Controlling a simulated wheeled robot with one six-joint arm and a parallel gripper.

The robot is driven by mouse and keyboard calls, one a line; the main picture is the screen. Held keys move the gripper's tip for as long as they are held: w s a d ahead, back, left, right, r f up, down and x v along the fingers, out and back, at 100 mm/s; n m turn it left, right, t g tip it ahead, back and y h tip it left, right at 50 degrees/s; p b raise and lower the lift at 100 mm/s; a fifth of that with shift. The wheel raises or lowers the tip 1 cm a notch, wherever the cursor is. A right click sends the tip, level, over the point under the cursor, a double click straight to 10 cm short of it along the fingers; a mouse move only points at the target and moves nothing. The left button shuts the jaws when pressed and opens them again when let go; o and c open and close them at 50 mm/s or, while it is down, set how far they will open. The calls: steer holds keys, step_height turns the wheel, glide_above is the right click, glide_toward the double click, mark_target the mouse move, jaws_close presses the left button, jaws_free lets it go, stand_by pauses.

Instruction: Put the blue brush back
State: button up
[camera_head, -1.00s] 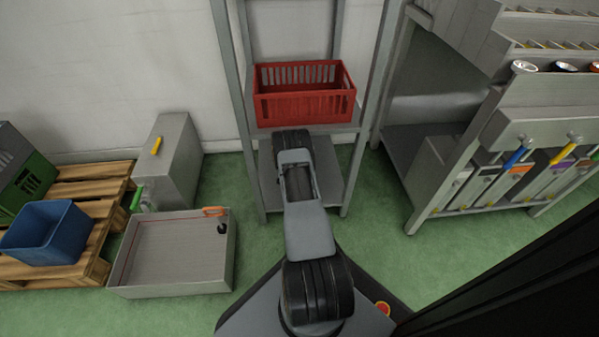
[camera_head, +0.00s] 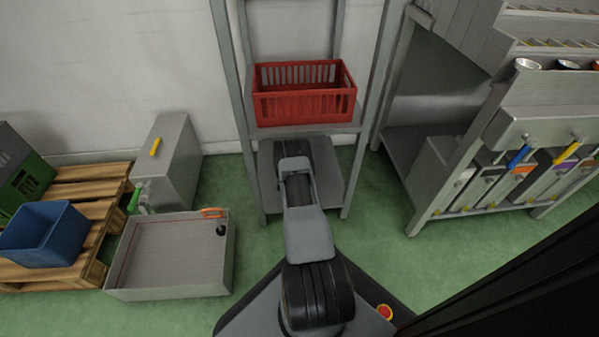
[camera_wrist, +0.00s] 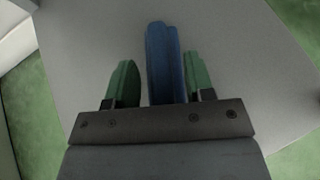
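A blue object that looks like the blue brush (camera_wrist: 166,65) shows in the wrist view. It sits between the two dark green fingers of my gripper (camera_wrist: 162,82) and extends past their tips. My gripper appears shut on it. The right finger lies against its side, while a narrow strip of grey shows on the left. The far end of the brush is hidden or foreshortened. In the head view my arm hides the gripper and the brush.
A grey shelf rack with a red crate (camera_head: 305,108) stands ahead. Left are a grey basin (camera_head: 170,296), a metal cabinet (camera_head: 178,140) with a yellow handle, and a blue bin (camera_head: 45,240) on a pallet (camera_head: 95,190). Right is a metal bench (camera_head: 470,210). Green floor lies between.

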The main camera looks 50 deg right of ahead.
steer(key=shift+r, duration=0.2)
steer(key=p+v, duration=0.5)
steer(key=v, duration=0.7)
stand_by(0.4)
